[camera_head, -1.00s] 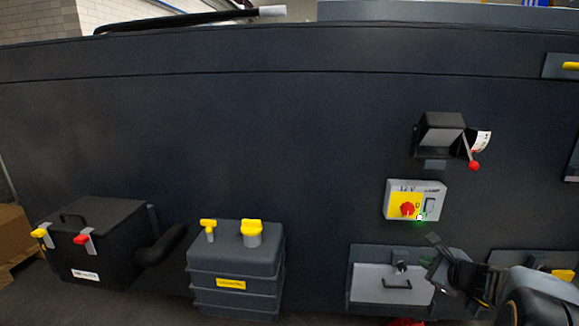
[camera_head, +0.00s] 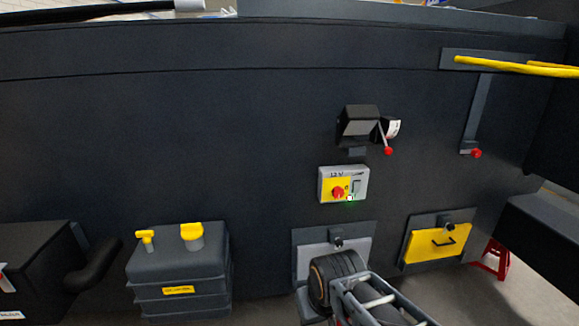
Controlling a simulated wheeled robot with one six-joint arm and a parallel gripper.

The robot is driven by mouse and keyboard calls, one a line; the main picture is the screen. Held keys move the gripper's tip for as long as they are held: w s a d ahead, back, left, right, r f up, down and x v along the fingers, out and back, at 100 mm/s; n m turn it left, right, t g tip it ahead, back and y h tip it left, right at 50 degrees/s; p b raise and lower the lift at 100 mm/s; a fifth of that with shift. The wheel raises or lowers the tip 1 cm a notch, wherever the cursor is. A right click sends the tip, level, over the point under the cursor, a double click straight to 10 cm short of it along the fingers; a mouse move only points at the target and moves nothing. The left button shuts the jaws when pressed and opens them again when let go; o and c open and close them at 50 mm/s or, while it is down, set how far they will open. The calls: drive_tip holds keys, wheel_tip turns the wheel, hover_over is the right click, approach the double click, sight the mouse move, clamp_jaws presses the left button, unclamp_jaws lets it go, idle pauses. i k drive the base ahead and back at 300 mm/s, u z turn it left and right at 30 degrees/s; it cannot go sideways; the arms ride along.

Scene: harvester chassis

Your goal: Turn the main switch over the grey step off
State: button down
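The main switch (camera_head: 338,191) is a red rotary knob on a yellow plate, at the left of a light grey box marked "12 V". A small lit lamp with a green glow (camera_head: 350,198) is at the box's lower edge. The knob's exact angle is too small to read. Below the box is a grey panel (camera_head: 312,259), apparently the grey step, with a black knob above it. My arm covers its lower part in the head view. My gripper itself does not show; only my dark, rounded arm links are seen low in the picture, below the switch.
A black box with a red-tipped lever (camera_head: 388,151) is just above the switch. A yellow panel (camera_head: 423,243) with a handle is to the right. A grey tank (camera_head: 178,266) with yellow caps stands at left. A yellow rail (camera_head: 510,66) is at upper right.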

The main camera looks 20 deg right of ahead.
sight(338, 192)
drive_tip(key=u, duration=1.55)
drive_tip(key=k, duration=0.85)
drive_tip(key=z, duration=0.95)
drive_tip(key=i, duration=0.5)
